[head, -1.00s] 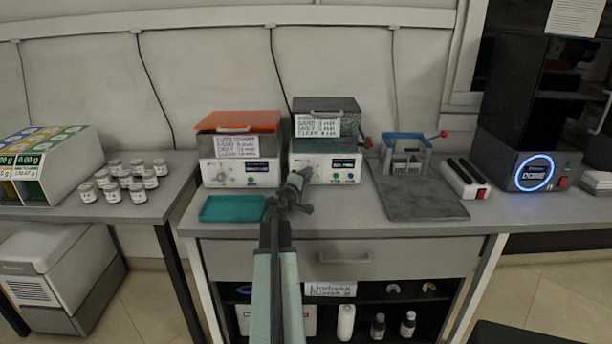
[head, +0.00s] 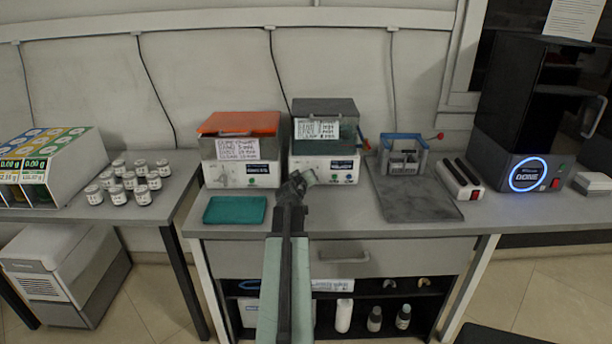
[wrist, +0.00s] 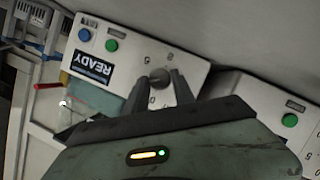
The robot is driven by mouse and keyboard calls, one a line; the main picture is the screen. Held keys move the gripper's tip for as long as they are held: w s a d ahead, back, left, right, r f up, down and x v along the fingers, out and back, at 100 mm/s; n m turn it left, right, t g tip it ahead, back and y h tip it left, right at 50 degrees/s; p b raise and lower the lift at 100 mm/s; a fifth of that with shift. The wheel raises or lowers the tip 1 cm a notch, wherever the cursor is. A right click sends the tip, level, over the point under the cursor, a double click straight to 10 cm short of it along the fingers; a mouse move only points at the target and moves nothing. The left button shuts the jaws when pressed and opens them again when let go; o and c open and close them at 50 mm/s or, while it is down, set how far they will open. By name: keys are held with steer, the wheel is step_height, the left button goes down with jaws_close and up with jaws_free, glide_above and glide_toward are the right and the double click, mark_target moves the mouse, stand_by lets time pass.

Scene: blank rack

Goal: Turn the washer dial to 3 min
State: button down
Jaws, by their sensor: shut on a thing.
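The washer (head: 297,163) is the white-fronted machine with a grey lid and a handwritten label, in the middle of the bench. Its dial (wrist: 159,76) is a round grey knob on the front panel, ringed by small marks. My gripper (wrist: 163,80) is shut on the dial, one finger on each side. In the head view my gripper (head: 303,180) is in front of the washer's lower left front and hides the dial. The washer's display (wrist: 91,68) reads READY in the wrist view. I cannot read which mark the dial points to.
An orange-lidded machine (head: 240,124) with its own panel stands close on the left. A teal tray (head: 235,210) lies in front of it. On the right are a grey mat (head: 415,201) and a blue-framed stand (head: 403,140). Jars (head: 118,195) stand on the left bench.

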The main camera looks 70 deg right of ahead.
steer(key=shift+m, duration=0.4)
steer(key=shift+s, duration=0.1)
steer(key=c, duration=1.1)
jaws_free()
steer(key=shift+o, duration=0.2)
steer(key=shift+a, duration=0.1)
steer(key=p+v, duration=0.3)
steer(key=v, duration=0.4)
steer(key=shift+s+a+r, duration=0.15)
steer(key=shift+a+r, duration=0.1)
steer(key=shift+f, duration=0.1)
